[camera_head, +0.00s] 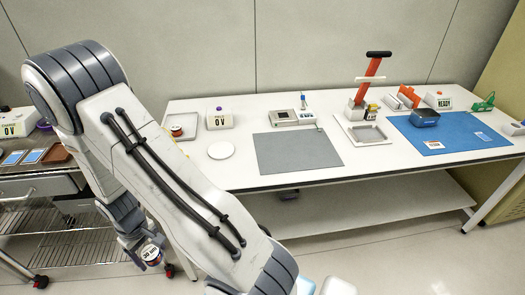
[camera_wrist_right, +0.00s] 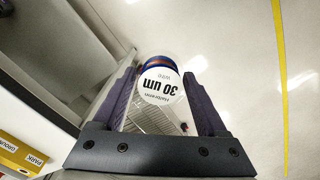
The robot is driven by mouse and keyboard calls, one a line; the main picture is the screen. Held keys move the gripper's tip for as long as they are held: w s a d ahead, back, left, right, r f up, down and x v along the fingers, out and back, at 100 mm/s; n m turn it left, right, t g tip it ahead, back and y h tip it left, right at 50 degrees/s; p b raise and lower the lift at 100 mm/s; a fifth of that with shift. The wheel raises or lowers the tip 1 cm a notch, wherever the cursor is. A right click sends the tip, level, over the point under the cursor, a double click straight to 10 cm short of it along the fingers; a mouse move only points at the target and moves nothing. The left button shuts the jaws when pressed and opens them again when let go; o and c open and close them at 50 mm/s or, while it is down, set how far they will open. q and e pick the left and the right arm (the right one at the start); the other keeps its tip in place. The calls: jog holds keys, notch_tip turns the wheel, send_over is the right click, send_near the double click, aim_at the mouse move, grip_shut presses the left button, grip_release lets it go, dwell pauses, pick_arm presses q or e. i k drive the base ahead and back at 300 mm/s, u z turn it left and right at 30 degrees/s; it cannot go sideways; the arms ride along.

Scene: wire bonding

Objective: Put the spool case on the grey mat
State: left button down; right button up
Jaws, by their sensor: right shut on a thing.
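The spool case (camera_wrist_right: 160,83) is a small clear round case with a white label reading 30 um and a dark blue and red part inside. My right gripper (camera_head: 140,248) is shut on it. In the head view the case (camera_head: 151,255) hangs low at the left, below tabletop height and apart from the table. The grey mat (camera_head: 297,152) lies flat and bare on the white table, up and to the right of the gripper. My right arm crosses the left half of the head view. My left gripper is not in view.
The white table (camera_head: 235,178) also holds a white disc (camera_head: 221,150), a small instrument (camera_head: 292,117), a metal tray (camera_head: 367,133) and a blue mat (camera_head: 448,132) with a dark bin (camera_head: 425,117). A wire-shelf cart (camera_head: 62,245) stands at the left.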

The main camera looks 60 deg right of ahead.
aim_at(295, 149)
jog(key=z, duration=1)
